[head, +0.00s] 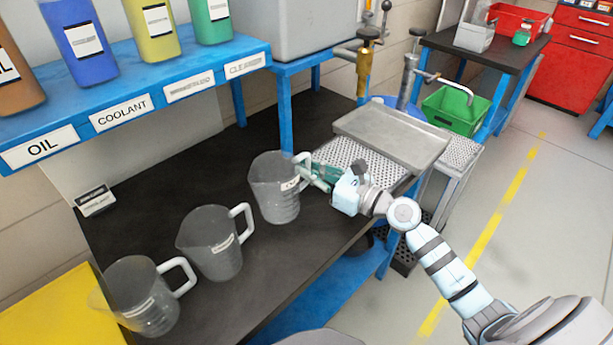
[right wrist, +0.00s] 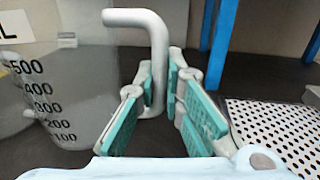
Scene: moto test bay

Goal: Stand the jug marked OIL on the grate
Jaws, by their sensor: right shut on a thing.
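Three clear grey jugs with white handles are on the black bench. The farthest jug (head: 272,200) is beside my right gripper (head: 312,172). Its small label is too small to read in the head view. In the right wrist view this jug (right wrist: 85,95) shows marks from 100 to 500. My right gripper (right wrist: 165,105) is shut on its white handle (right wrist: 158,60), one finger on each side. The jug is upright, with its base at or close to the bench top. The perforated metal grate (head: 345,152) lies just behind and right of the gripper; it also shows in the wrist view (right wrist: 275,130). My left gripper is out of view.
The middle jug (head: 212,250) and nearest jug (head: 145,300) stand to the left. A shallow metal tray (head: 400,140) adjoins the grate. A blue shelf (head: 180,75) with labelled bottles runs above the bench. A green bin (head: 455,110) stands beyond.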

